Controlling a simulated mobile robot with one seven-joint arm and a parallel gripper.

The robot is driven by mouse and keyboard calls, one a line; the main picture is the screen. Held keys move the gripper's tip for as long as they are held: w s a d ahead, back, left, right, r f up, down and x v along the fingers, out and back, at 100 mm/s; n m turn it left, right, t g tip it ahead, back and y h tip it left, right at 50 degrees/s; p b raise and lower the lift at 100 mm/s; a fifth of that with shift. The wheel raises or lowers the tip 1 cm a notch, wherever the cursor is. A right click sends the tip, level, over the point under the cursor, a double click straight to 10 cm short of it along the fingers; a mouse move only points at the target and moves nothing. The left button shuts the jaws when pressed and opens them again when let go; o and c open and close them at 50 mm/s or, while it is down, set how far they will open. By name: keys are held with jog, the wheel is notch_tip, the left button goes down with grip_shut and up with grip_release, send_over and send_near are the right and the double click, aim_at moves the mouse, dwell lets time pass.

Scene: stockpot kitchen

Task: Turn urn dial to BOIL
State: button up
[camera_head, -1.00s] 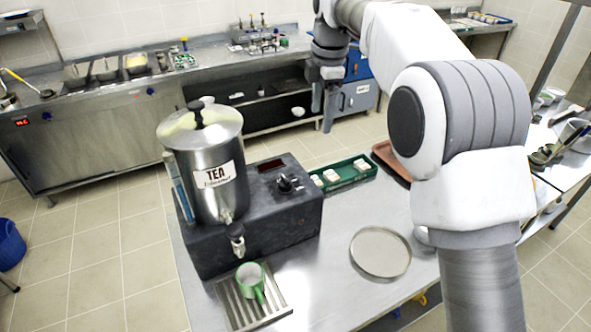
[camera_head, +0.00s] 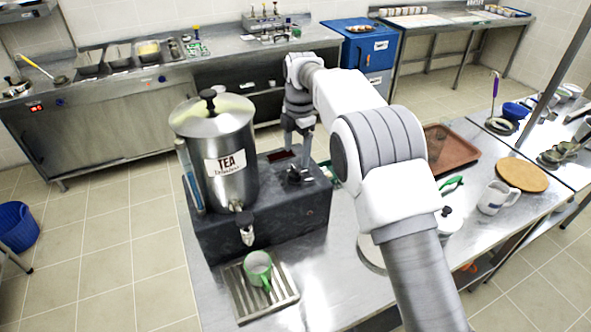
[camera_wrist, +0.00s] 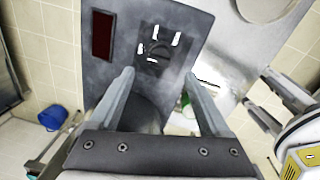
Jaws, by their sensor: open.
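The steel tea urn (camera_head: 232,160) with a TEA label stands on a dark base unit (camera_head: 270,215) in the head view. The black dial (camera_head: 297,176) is on the base's top face, right of the urn. It also shows in the wrist view as a dark knob (camera_wrist: 155,48) with white marks around it; I cannot read them. My gripper (camera_head: 297,145) is open and points down above the dial, partly hiding that area. In the wrist view my gripper (camera_wrist: 160,75) has its fingers apart and empty, with the dial beyond and between their tips.
A dark red display (camera_wrist: 102,36) is beside the dial. A green mug (camera_head: 257,264) stands on the drip tray (camera_head: 285,296) under the tap. A brown tray (camera_head: 455,150), a white mug (camera_head: 497,198) and a round board (camera_head: 522,175) are on the counter to the right.

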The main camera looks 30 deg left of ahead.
aim_at(295, 169)
jog(key=f, duration=0.5)
jog(key=f+p, duration=0.1)
jog(key=f, duration=0.1)
jog(key=shift+w+a+f, duration=0.1)
jog(key=shift+a+f, duration=0.1)
jog(key=shift+a, duration=0.05)
grip_shut()
